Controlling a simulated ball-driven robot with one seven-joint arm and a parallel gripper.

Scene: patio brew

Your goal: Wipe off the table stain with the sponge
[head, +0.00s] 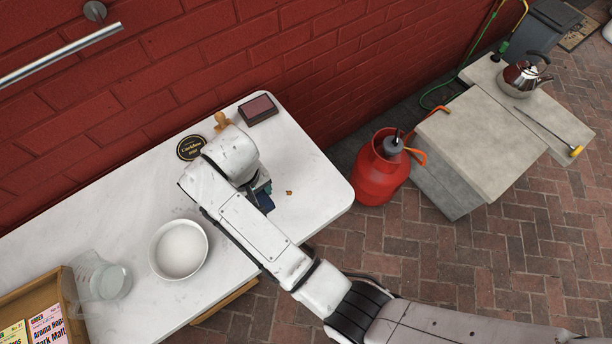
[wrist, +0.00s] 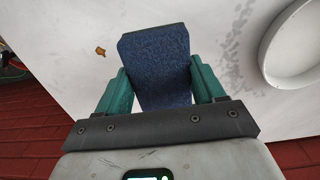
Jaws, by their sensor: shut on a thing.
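My gripper (wrist: 155,92) is shut on a dark blue sponge (wrist: 155,55), held between its teal fingers. In the head view my gripper (head: 262,190) is over the white table (head: 310,160), partly hidden by my arm, and an edge of the sponge (head: 266,203) shows. I cannot tell whether the sponge touches the table. A grey, patchy stain (wrist: 232,62) lies on the tabletop just right of the sponge in the wrist view, between it and a white bowl. My arm seems to hide the stain in the head view.
The white bowl (head: 179,249) stands left of my gripper, with a clear jug (head: 112,282) and a wooden crate (head: 72,300) farther left. A small brown bit (head: 289,193) lies right of the gripper. A round black sign (head: 190,148) and dark box (head: 258,109) stand at the back.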

